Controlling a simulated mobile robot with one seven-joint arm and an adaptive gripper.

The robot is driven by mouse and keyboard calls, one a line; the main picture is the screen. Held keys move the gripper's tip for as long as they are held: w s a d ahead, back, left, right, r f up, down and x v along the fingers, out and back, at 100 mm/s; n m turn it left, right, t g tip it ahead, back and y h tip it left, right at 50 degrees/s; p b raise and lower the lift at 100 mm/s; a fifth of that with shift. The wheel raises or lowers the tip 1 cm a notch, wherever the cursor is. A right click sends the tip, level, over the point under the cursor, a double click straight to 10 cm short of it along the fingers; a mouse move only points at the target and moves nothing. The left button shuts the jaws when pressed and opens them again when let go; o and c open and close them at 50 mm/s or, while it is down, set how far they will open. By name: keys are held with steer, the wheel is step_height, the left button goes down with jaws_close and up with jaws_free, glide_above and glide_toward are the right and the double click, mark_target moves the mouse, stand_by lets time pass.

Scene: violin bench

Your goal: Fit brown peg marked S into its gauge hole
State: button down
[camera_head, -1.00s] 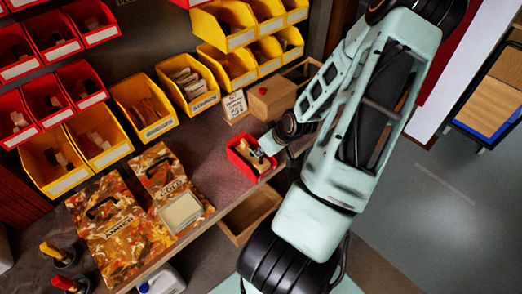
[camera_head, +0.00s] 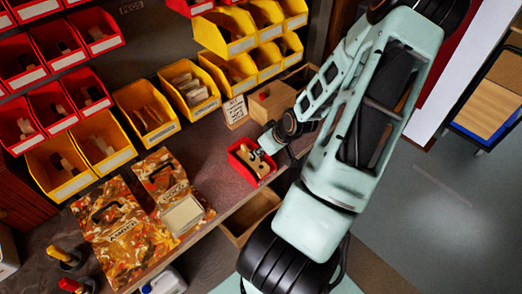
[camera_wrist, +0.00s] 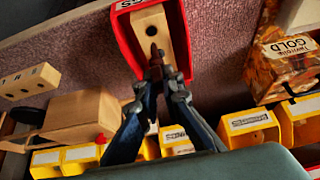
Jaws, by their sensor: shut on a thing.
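The red tray (camera_head: 238,171) lies near the bench's front edge, with a pale wooden gauge block (camera_head: 254,166) in it. In the wrist view the tray (camera_wrist: 180,28) surrounds the block (camera_wrist: 148,18), and a dark round hole shows in the block's face. My gripper (camera_wrist: 161,74) is shut on a small reddish-brown peg (camera_wrist: 154,52), which points at the block just beside that visible hole. I cannot tell whether the peg's tip touches the block or enters another hole. No S mark is readable. In the head view my gripper (camera_head: 264,153) is over the tray's upper right side.
Yellow bins (camera_head: 187,88) and red bins (camera_head: 45,105) line the back. Patterned cartons (camera_head: 120,225) stand at left. An open drawer (camera_head: 248,216) juts out below the bench edge.

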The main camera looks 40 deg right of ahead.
steer(key=shift+r, duration=2.65)
